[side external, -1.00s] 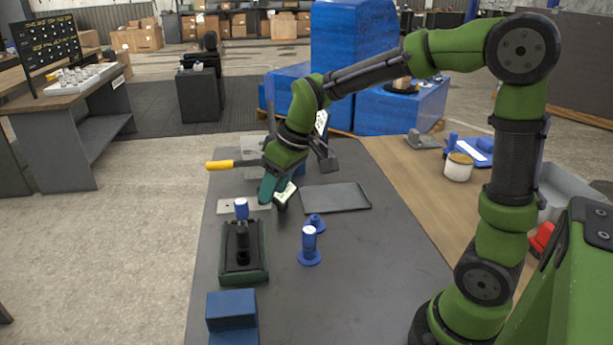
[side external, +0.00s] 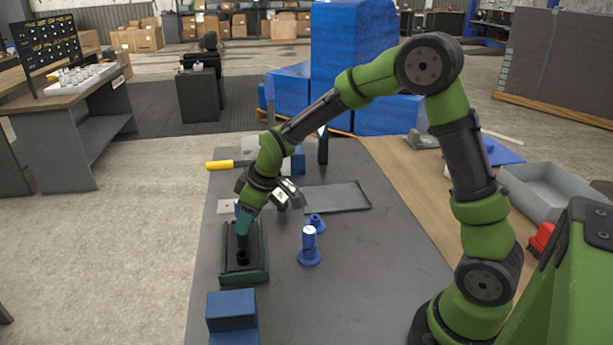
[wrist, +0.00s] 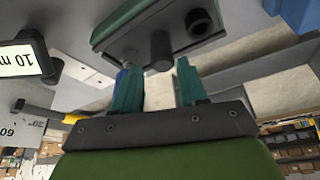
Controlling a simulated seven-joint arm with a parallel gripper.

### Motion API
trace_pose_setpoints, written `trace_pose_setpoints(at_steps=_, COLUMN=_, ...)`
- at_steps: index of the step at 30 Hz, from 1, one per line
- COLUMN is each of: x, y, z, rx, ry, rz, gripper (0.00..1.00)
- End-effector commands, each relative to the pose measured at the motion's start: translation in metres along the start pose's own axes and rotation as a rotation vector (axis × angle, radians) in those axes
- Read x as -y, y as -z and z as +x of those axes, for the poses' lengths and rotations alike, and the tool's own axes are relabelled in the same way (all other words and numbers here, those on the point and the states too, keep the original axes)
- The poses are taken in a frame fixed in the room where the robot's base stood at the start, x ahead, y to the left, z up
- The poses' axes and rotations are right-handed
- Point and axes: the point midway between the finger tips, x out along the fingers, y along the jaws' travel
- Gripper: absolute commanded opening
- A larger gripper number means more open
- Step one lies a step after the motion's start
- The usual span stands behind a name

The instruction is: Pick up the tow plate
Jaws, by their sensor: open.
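A flat light grey plate (side external: 225,207), which I take for the tow plate, lies on the dark bench mat behind the green tray (side external: 258,272). My gripper and arm hide much of it in the side view. My gripper (side external: 241,222) points down over the back of the green tray, in front of the plate. Its teal fingers are apart in the wrist view (wrist: 158,82). A blue-topped piece (wrist: 122,78) shows close by the left finger there; I cannot tell whether they touch. Dark posts (wrist: 160,50) stand in the tray.
Small blocks with white labels (side external: 288,190) stand right of my gripper. A blue flanged post (side external: 309,247) and a smaller blue piece (side external: 316,222) stand to the right. A shallow dark tray (side external: 338,197) lies behind them. A blue block (side external: 231,310) is in front.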

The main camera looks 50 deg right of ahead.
Motion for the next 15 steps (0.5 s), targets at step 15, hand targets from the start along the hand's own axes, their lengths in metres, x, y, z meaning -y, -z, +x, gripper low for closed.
trace_pose_setpoints(at_steps=15, x=0.003, y=-0.002, z=0.052, rx=0.000, ry=0.000, rz=0.001, gripper=0.42)
